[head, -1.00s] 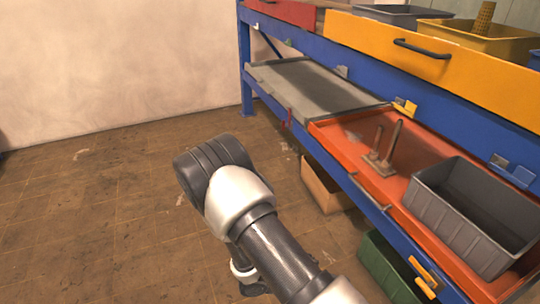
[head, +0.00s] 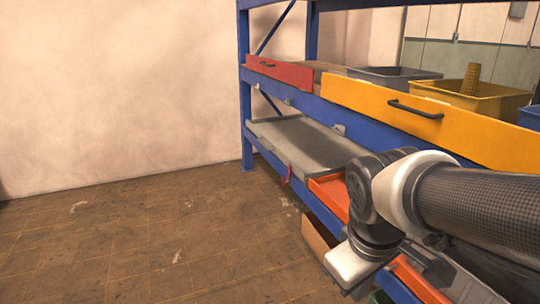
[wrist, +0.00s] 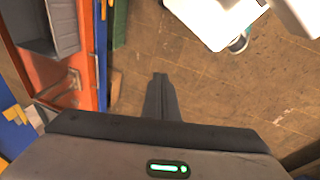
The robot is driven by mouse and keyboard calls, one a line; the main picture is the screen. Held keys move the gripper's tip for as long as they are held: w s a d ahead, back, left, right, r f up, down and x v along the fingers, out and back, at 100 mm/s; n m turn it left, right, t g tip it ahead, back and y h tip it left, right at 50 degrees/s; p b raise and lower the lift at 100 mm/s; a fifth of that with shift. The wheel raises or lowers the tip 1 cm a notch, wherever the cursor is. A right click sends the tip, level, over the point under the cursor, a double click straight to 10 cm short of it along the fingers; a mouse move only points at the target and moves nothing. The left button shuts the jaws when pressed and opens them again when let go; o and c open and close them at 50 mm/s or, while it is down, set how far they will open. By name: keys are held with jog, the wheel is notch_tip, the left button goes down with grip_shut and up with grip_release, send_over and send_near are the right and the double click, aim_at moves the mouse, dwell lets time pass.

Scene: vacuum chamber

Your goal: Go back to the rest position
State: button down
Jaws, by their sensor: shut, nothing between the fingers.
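My gripper (wrist: 160,78) shows in the wrist view with its dark fingers together and nothing between them. It points over the brown floor (wrist: 200,85), beside the shelf rack at the left of that view. In the head view my arm bends in front of the rack at the right, and my fingers cannot be made out there.
A blue rack (head: 245,90) holds a yellow drawer (head: 370,108), a red drawer (head: 280,70) and a grey tray (head: 300,140). An orange tray (head: 332,192) is mostly hidden by my arm. It shows in the wrist view with a grey bin (wrist: 62,28). Floor at left is clear.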

notch_tip(320, 180, up, 30)
jog(key=s+a+m+t+y+p, duration=0.1)
jog(key=m+p, duration=0.5)
jog(key=p, duration=1.9)
jog(key=shift+s+r+t, duration=0.15)
jog(key=shift+s+t, duration=0.6)
jog(key=shift+t, duration=0.05)
jog(key=c, duration=2.5)
grip_release()
